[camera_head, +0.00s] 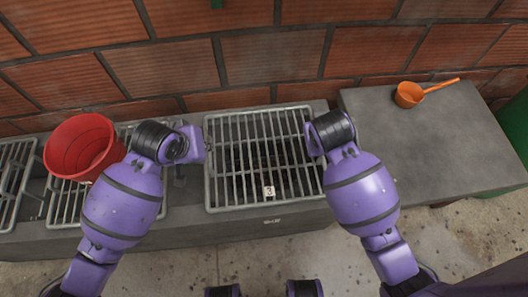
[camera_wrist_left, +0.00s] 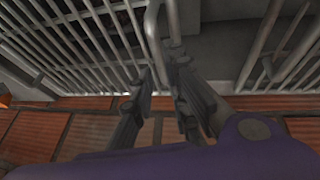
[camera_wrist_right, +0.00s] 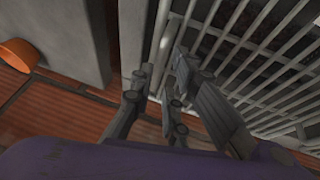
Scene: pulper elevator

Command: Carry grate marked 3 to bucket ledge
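The grate marked 3 (camera_head: 268,115) is a grey barred metal grate lying flat over a dark opening in the middle of the head view. Its white tag with a 3 is near its front edge. My left gripper (camera_head: 204,146) is at its left side rail; in the left wrist view the fingers (camera_wrist_left: 163,72) stand apart with a rail between them. My right gripper (camera_head: 311,142) is at its right side rail; in the right wrist view the fingers (camera_wrist_right: 161,72) are also apart around a rail. A red bucket (camera_head: 80,146) stands on a grate to the left.
A grey slab (camera_head: 440,160) on the right holds an orange dipper (camera_head: 410,94) near its back and is otherwise bare. A brick wall (camera_head: 270,55) closes off the back. Another grate (camera_head: 12,180) lies at the far left. A green object (camera_head: 517,125) stands at the right edge.

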